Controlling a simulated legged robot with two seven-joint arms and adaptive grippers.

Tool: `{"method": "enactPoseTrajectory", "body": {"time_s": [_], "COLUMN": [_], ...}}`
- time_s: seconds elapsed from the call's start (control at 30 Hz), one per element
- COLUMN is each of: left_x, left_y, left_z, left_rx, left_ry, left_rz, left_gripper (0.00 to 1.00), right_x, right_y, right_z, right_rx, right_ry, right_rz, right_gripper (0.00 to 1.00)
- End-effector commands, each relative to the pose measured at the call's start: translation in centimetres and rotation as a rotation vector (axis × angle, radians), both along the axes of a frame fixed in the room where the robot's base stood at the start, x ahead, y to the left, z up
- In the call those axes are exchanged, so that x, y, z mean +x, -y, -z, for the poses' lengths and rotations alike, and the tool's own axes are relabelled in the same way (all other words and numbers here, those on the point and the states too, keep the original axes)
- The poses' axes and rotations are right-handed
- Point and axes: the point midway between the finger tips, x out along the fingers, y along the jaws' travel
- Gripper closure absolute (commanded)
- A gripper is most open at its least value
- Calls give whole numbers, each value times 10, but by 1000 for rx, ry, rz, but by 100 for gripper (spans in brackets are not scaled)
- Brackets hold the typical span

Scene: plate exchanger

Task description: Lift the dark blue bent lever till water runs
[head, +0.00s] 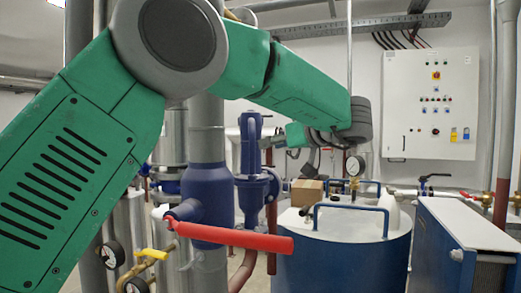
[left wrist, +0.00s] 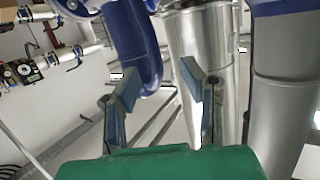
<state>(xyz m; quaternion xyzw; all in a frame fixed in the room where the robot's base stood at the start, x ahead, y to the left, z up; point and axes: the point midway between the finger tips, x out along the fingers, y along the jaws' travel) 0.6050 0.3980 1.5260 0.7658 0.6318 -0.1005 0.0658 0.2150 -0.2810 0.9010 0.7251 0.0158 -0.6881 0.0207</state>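A dark blue bent lever (head: 433,179) sits on top of a light horizontal pipe, right of the blue tank, in the head view. My left gripper (head: 292,152) hangs at the end of the green arm in the middle of that view, well left of this lever and apart from it. In the left wrist view the two fingers of my left gripper (left wrist: 160,75) stand apart with nothing held between them. A thick dark blue curved pipe part (left wrist: 140,45) shows beyond the fingers. My right gripper is not in view.
A red lever (head: 235,236) sticks out across the front. A blue tank (head: 345,255) with handles and a blue plate unit (head: 455,240) stand at right. A dark blue pump-like fitting (head: 252,180) stands near my gripper. A control cabinet (head: 430,105) hangs behind.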

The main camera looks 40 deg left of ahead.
Motion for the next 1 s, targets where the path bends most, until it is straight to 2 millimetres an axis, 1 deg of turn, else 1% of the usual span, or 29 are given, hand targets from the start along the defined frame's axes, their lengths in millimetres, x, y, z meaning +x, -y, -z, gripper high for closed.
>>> {"method": "enactPoseTrajectory", "body": {"time_s": [0.03, 0.1, 0.2, 0.27, 0.4, 0.83, 0.87, 0.93, 0.97, 1.0], "left_x": [-1, -3, -5, -6, -6, -6, -6, -1, 3, 10], "left_y": [10, 20, 30, 34, 37, 37, 37, 41, 45, 52], "left_z": [-2, -5, -7, -8, -8, -8, -7, 2, 10, 25], "left_rx": [1, 1, 0, 0, -1, -1, 0, 7, 12, 19], "left_ry": [1, 0, -1, -1, -1, -1, -1, 0, 0, -1], "left_rz": [3, 1, 1, 0, 0, 1, 3, 31, 54, 97], "left_gripper": [63, 63, 63, 63, 63, 63, 63, 63, 63, 63], "right_x": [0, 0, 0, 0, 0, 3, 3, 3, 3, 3], "right_y": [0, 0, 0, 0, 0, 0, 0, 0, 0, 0], "right_z": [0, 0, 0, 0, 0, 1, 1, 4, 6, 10], "right_rx": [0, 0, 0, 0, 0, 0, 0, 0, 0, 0], "right_ry": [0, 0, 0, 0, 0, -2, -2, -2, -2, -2], "right_rz": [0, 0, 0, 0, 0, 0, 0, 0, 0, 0], "right_gripper": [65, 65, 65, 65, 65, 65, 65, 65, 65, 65]}}
